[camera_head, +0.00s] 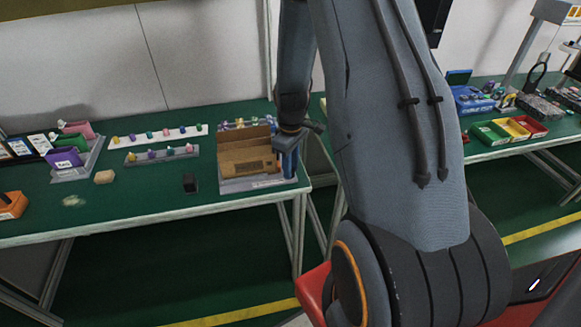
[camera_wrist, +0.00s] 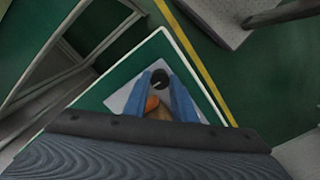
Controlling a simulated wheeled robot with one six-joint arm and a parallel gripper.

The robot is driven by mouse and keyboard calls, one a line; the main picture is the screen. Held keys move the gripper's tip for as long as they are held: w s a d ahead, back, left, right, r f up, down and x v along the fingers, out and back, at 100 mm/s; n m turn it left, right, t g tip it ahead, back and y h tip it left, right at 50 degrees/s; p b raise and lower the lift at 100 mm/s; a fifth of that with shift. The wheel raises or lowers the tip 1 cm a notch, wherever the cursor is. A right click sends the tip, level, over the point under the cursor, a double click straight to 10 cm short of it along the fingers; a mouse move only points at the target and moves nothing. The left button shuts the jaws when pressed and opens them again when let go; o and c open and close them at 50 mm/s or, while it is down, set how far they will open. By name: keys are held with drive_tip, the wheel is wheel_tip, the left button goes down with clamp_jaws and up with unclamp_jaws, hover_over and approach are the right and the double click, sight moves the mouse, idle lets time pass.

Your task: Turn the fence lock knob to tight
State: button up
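In the wrist view, my gripper (camera_wrist: 160,83) has two blue fingers pointing down, spread apart. A round black knob (camera_wrist: 160,76) with a thin light mark shows between the fingertips. It sits on a grey plate (camera_wrist: 121,99) at the green bench's corner. I cannot tell whether the fingers touch it. An orange part (camera_wrist: 152,103) shows between the fingers, nearer the wrist. In the head view, my gripper (camera_head: 288,163) is at the right end of a grey base holding a brown box-like piece (camera_head: 247,156). The knob is hidden there.
The green bench (camera_head: 140,203) also holds a small black block (camera_head: 190,183), a tan block (camera_head: 104,177), a purple bin (camera_head: 63,158) and strips of coloured knobs (camera_head: 160,153). A second bench with coloured trays (camera_head: 510,128) stands right. Open floor lies in front.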

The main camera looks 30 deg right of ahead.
drive_tip(key=c, duration=0.5)
drive_tip(key=shift+m, duration=0.4)
drive_tip(key=m, duration=0.4)
drive_tip(key=shift+m, duration=0.4)
drive_tip(key=m, duration=0.5)
drive_tip(key=shift+b, duration=0.35)
drive_tip(key=m, duration=0.5)
drive_tip(key=shift+m, duration=0.4)
drive_tip(key=m+b, duration=0.1)
drive_tip(key=m, duration=0.4)
drive_tip(key=shift+w+m, duration=0.1)
drive_tip(key=shift+m, duration=0.2)
